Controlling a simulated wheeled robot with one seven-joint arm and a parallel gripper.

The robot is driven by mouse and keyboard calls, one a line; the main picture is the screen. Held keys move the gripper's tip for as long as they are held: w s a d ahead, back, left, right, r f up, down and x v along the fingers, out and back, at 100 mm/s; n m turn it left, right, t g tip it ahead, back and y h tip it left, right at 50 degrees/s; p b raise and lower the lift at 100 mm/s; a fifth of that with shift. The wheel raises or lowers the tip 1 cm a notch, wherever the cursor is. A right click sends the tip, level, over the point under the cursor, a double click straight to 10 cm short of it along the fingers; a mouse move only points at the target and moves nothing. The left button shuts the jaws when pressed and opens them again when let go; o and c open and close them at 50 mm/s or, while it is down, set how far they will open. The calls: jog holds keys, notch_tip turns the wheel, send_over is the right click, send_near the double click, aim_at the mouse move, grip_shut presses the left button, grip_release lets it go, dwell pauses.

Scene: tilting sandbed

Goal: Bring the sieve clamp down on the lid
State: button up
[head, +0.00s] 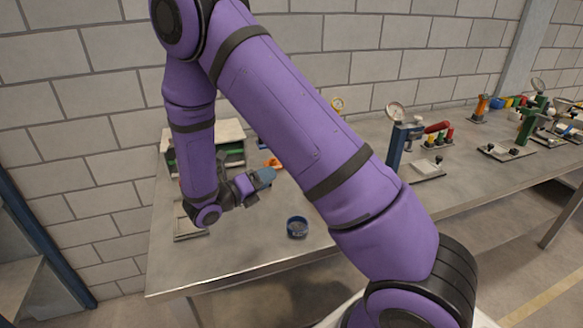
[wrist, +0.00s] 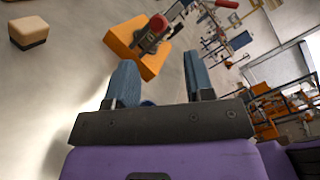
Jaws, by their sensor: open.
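My gripper (head: 265,177) is above the left part of the grey bench, with its blue fingers pointing right. In the wrist view my gripper (wrist: 160,68) is open, with nothing between its two fingertips. Ahead of the fingers is an orange device (wrist: 122,40) with a dark mechanism and a red-ended handle (wrist: 158,22); it looks like the sieve clamp, apart from my fingers. In the head view a small orange part (head: 273,163) shows just behind my gripper, mostly hidden. I cannot make out the lid or whether the clamp touches it.
A round blue-rimmed dish (head: 297,228) stands near the front edge of the bench (head: 245,258). A blue stand with a gauge (head: 396,140) and a green stand (head: 528,125) are further right. A tan block (wrist: 28,32) shows in the wrist view. My arm hides the bench's middle.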

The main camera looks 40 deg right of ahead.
jog(key=d, duration=0.7)
jog(key=w+d, duration=0.1)
jog(key=d, duration=0.2)
jog(key=shift+d, duration=0.35)
grip_shut()
